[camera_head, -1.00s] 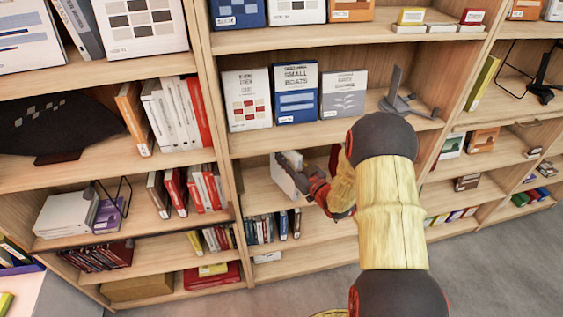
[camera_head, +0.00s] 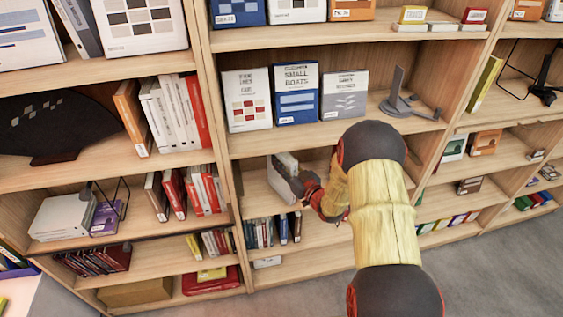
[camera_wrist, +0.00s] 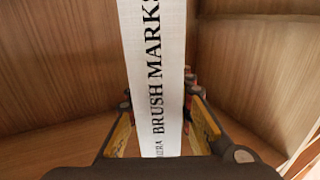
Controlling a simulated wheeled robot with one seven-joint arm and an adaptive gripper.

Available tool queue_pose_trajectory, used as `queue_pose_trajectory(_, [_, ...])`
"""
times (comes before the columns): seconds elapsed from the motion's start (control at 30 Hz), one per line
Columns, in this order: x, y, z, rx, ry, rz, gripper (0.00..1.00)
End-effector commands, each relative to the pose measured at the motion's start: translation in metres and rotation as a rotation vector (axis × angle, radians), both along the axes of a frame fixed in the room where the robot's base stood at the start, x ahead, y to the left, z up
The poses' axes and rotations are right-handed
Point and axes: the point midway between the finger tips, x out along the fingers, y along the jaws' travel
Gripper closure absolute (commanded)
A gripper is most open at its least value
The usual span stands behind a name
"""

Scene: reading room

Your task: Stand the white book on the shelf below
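The white book (camera_head: 281,174) is upright in the middle compartment below the shelf of displayed books. In the wrist view its white spine (camera_wrist: 153,75) with "BRUSH MARKS" lettering runs up the middle of the picture. My gripper (camera_head: 299,184) is at the book's right edge. In the wrist view the fingers (camera_wrist: 160,128) lie on both sides of the spine, shut on the book. The book's lower end is hidden from the wrist camera. I cannot tell whether the book's base touches the shelf board (camera_head: 262,203).
Above stand a white book with red squares (camera_head: 247,98), the blue "Small Boats" book (camera_head: 296,92), a grey-white book (camera_head: 344,95) and a grey stand (camera_head: 397,95). Small books (camera_head: 271,231) stand on the shelf underneath. A wooden divider (camera_head: 227,170) is left of the held book.

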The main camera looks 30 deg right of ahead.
Motion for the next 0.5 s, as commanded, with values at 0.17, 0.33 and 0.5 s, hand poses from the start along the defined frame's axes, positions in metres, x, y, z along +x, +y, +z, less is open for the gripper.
queue_pose_trajectory(0.17, [-0.0001, 0.0001, -0.0003, 0.0, 0.0, 0.0, 0.68])
queue_pose_trajectory(0.33, [-0.0001, 0.0001, -0.0003, 0.0, 0.0, 0.0, 0.6])
queue_pose_trajectory(0.5, [-0.0001, 0.0001, -0.0004, 0.0, 0.0, 0.0, 0.6])
